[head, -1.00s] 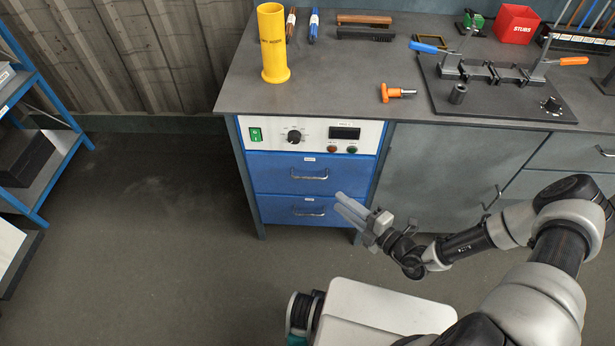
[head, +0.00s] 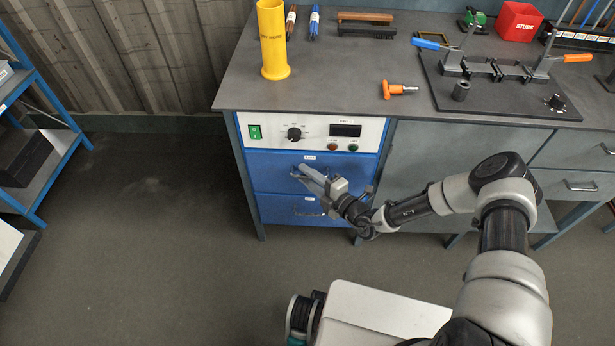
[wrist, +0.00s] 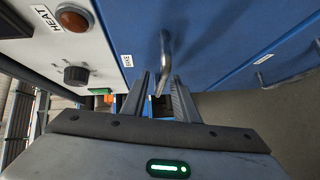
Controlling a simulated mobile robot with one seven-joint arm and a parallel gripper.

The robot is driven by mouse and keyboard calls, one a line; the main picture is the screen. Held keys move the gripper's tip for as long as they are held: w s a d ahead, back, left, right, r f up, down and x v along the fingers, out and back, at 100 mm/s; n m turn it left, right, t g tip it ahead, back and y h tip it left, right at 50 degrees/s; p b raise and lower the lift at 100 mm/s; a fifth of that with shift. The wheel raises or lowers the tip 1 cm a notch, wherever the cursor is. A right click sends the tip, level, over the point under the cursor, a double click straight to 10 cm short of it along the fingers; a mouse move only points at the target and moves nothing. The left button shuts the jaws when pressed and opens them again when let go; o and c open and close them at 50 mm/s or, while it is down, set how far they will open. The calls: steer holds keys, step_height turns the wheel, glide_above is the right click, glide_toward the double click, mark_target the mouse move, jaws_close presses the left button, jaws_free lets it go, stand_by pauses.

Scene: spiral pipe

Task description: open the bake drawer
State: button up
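The upper blue drawer (head: 270,172) sits under the control panel and looks shut. Its small label (wrist: 127,60) is hard to read; I cannot be sure it says bake. Its metal handle (wrist: 165,50) shows in the wrist view. My gripper (head: 299,172) is in front of this drawer and hides most of the handle in the head view. In the wrist view my gripper (wrist: 160,78) is open, with the handle's near part between the two fingertips. I cannot tell whether a finger touches it.
A second blue drawer (head: 280,208) with its own handle lies just below. The control panel (head: 270,131) with knob, display and buttons is above. The bench top (head: 350,85) carries a yellow tube (head: 272,40) and an orange-handled tool (head: 399,89).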

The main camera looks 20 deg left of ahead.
jaws_close()
stand_by(1.4)
